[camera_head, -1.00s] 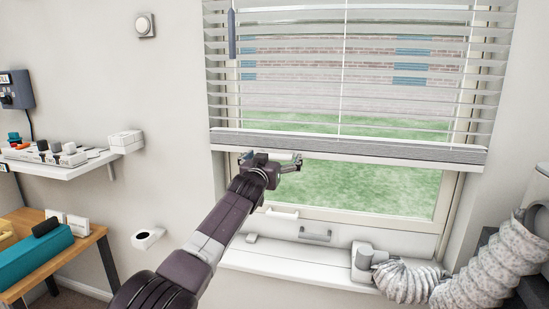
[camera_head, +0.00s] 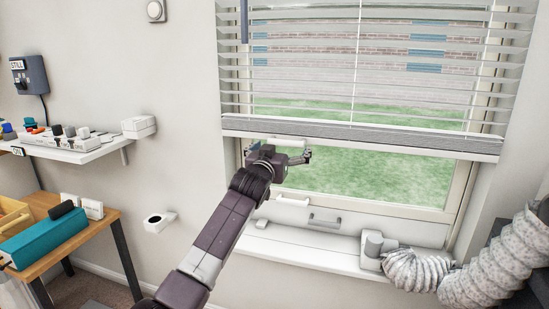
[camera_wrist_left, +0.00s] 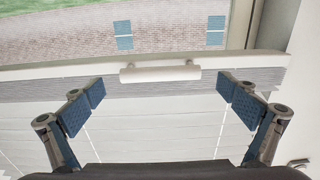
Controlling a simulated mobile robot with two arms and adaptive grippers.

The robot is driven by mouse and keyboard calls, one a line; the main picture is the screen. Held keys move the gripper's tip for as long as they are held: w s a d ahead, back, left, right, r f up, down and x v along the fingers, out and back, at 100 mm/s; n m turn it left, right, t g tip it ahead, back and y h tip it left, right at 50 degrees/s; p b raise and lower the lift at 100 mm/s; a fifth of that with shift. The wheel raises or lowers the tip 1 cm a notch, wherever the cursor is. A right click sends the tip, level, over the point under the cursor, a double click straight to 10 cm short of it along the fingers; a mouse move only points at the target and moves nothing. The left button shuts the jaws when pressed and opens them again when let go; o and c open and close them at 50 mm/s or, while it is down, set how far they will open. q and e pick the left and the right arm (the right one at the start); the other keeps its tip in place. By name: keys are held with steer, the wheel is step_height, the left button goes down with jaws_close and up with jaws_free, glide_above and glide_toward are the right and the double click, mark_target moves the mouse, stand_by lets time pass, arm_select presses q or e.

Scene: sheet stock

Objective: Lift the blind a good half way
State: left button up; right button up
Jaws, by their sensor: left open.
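The white slatted blind (camera_head: 360,134) hangs over the upper part of the window. Its slats are open and its grey bottom rail is above the lower pane. My left gripper (camera_head: 290,151) is at the rail's lower edge, toward its left end. In the left wrist view, a white handle (camera_wrist_left: 160,73) sits on the rail (camera_wrist_left: 250,76). My two blue-padded fingers (camera_wrist_left: 163,95) stand wide apart either side of it, with nothing between them held. I cannot tell whether the gripper touches the rail. My right gripper is not in view.
A grey wand (camera_head: 244,20) hangs at the blind's left. The sill (camera_head: 300,254) has a hose fitting (camera_head: 372,246) with a ribbed hose (camera_head: 412,268) at right. A wall shelf (camera_head: 80,146) and a wooden table (camera_head: 95,228) stand left. The lower pane is uncovered.

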arm_select(q)
steer(key=v, duration=0.8)
steer(key=shift+r, duration=0.1)
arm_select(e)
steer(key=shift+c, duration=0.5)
